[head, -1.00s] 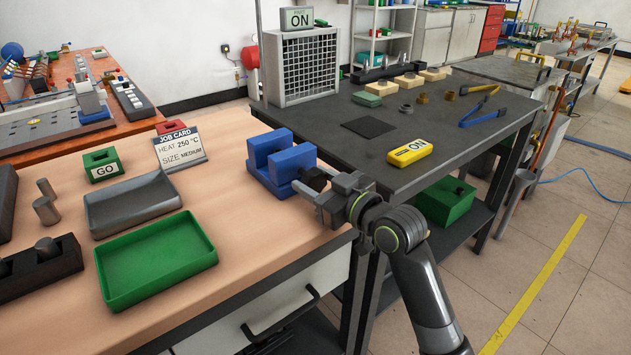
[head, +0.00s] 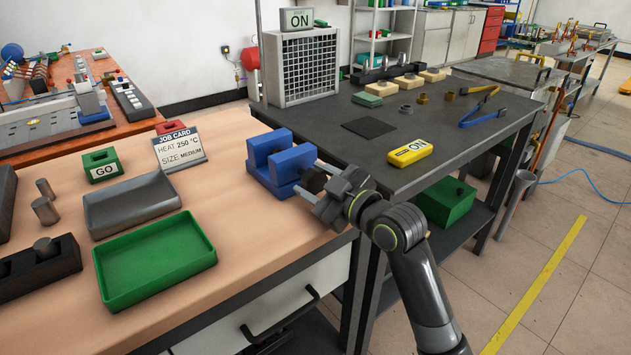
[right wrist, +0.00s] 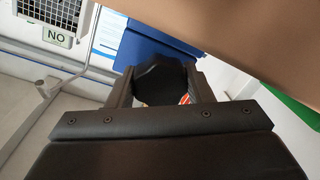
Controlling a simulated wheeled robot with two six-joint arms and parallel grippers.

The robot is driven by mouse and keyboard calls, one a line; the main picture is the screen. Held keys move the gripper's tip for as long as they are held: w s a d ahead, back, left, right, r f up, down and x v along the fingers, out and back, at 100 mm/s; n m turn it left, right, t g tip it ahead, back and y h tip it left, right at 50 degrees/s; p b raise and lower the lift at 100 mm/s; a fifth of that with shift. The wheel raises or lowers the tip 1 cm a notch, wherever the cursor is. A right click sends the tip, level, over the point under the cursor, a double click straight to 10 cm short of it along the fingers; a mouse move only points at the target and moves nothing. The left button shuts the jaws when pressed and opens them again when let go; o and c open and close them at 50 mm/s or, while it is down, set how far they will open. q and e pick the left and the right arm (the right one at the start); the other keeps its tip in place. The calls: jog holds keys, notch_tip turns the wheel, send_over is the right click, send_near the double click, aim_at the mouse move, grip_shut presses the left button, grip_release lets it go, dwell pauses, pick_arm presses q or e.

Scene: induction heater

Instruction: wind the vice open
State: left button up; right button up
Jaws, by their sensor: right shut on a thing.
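The blue vice (head: 281,160) stands near the right edge of the wooden bench, with a gap between its two jaws. Its dark knob (head: 313,180) faces my right gripper (head: 316,187). In the right wrist view my right gripper (right wrist: 161,88) is shut on the black lobed knob (right wrist: 160,80), with a finger on either side. The blue vice body (right wrist: 155,45) shows behind the knob there. My left gripper is not in view.
A green tray (head: 205,240) and a grey tray (head: 133,226) lie left of the vice. A job card (head: 180,150) stands behind them.

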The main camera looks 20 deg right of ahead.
jog(key=o, duration=1)
jog(key=shift+s+d, duration=0.2)
jog(key=shift+s, duration=0.1)
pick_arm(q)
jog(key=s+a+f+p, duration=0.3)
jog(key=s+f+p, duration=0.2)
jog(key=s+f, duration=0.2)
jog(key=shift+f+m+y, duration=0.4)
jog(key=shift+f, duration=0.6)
pick_arm(e)
jog(key=shift+v, duration=8.35)
jog(key=shift+a, duration=0.1)
